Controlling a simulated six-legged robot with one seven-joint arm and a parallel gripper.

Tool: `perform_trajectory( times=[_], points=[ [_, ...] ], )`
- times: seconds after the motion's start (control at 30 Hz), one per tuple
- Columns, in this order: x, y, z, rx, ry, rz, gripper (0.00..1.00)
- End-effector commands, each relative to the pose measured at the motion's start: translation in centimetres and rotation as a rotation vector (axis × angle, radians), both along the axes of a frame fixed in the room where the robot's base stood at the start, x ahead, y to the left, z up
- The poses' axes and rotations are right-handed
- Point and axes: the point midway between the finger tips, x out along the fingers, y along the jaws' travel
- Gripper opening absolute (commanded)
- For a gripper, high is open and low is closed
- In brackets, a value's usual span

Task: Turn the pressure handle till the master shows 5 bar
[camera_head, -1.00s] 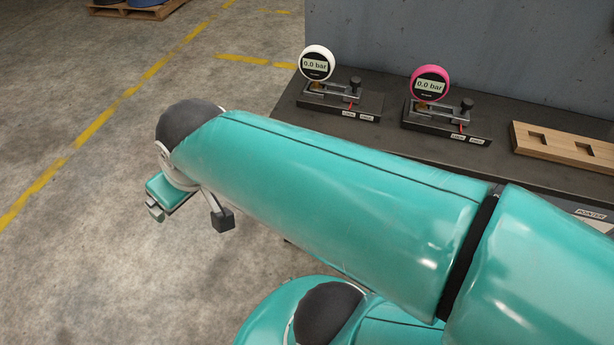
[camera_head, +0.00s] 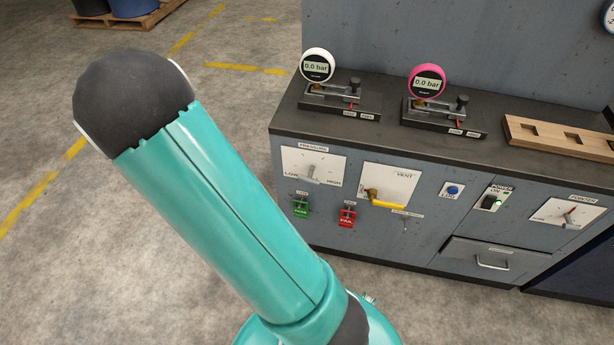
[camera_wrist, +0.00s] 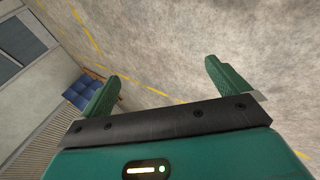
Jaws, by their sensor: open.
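The pressure handle (camera_head: 312,173) is a small pale lever on a white plate marked LOW and HIGH, at the left of the bench front. Two round gauges stand on the bench top, one white-rimmed (camera_head: 317,66) and one pink-rimmed (camera_head: 427,81); both read 0.0 bar. I cannot read which is the master. My gripper (camera_wrist: 165,85) shows in the wrist view with its two green fingers wide apart and nothing between them. It faces the concrete floor, away from the handle. In the head view my raised arm hides the gripper.
Further right are a blue button (camera_head: 453,190), a power switch (camera_head: 490,203) and a pointer dial (camera_head: 568,215). A wooden block (camera_head: 560,137) lies on top.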

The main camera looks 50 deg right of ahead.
Motion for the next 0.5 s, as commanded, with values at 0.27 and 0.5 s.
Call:
perform_trajectory(
  times=[0.27, 0.5],
  points=[
    [-4.6, -7.4, -7.7, -0.468, 0.207, 0.106, 1.0],
    [-10.0, -13.4, -10.2, -0.918, 0.462, 0.24, 1.0]
  ],
)
